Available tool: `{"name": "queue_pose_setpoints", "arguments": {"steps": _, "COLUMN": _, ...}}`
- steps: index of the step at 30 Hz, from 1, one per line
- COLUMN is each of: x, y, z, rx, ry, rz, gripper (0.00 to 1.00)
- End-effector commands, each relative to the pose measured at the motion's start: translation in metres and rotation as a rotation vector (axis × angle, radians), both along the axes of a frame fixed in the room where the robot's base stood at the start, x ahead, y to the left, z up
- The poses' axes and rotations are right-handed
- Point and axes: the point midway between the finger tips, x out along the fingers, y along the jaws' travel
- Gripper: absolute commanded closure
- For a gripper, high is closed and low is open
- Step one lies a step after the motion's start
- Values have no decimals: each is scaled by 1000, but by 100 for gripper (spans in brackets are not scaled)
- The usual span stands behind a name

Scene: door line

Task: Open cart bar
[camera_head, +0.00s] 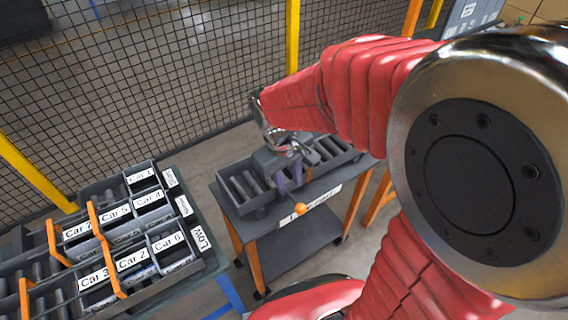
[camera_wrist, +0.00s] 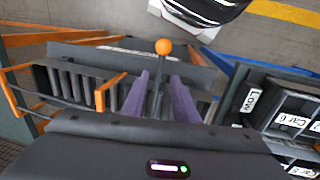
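The grey cart (camera_head: 262,228) has rollers on top, orange legs and a white label on its near side. A thin dark lever (camera_wrist: 158,88) topped by an orange ball (camera_wrist: 163,46) stands at the cart's edge; the ball also shows in the head view (camera_head: 300,209). My gripper (camera_wrist: 160,92) is open above the cart, its two purple fingers apart on either side of the lever. The fingers also show in the head view (camera_head: 289,181), just behind the ball. I cannot tell whether either finger touches the lever. My gripper hides part of the cart top.
A rack (camera_head: 190,262) of bins labelled Car and Low, with orange bars, stands to the left, separated from the cart by a floor gap. A black mesh fence (camera_head: 190,80) with yellow posts runs behind. An orange bar (camera_wrist: 103,92) crosses the rollers beside my gripper.

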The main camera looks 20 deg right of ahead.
Motion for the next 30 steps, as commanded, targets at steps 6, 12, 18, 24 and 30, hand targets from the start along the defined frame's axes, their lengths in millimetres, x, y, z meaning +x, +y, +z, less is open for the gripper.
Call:
{"name": "queue_pose_setpoints", "arguments": {"steps": 6, "x": 1, "y": -4, "z": -33, "rx": 0, "ry": 4, "rz": 0, "gripper": 74}}
{"name": "queue_pose_setpoints", "arguments": {"steps": 12, "x": 2, "y": -6, "z": -50, "rx": 0, "ry": 1, "rz": 1, "gripper": 74}}
{"name": "queue_pose_setpoints", "arguments": {"steps": 18, "x": 2, "y": -6, "z": -53, "rx": 0, "ry": 0, "rz": 1, "gripper": 74}}
{"name": "queue_pose_setpoints", "arguments": {"steps": 24, "x": 2, "y": -6, "z": -52, "rx": 0, "ry": 0, "rz": 0, "gripper": 78}}
{"name": "queue_pose_setpoints", "arguments": {"steps": 30, "x": 2, "y": -6, "z": -52, "rx": 0, "ry": 0, "rz": 0, "gripper": 92}}
